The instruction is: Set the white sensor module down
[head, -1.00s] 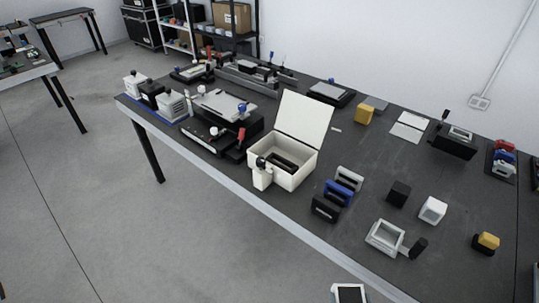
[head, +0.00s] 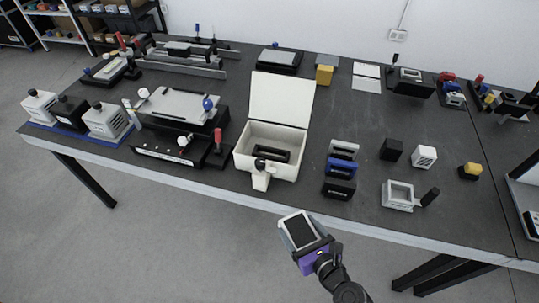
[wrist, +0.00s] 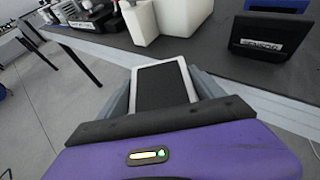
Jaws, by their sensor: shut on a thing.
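The white sensor module (head: 300,230) is a white-framed block with a dark face. My gripper (head: 306,238) is shut on it and holds it tilted in front of the table's near edge, apart from the tabletop. In the wrist view the module (wrist: 163,86) sits between the two grey fingers of my gripper (wrist: 165,92), beyond the purple gripper body. Its underside is hidden. The dark work table (head: 230,200) is beyond it.
An open white box (head: 241,150) with a raised lid stands near the front edge. Black and blue brackets (head: 340,189) and a white frame with a black handle (head: 397,206) stand to its right. Bare tabletop lies between the brackets and that frame.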

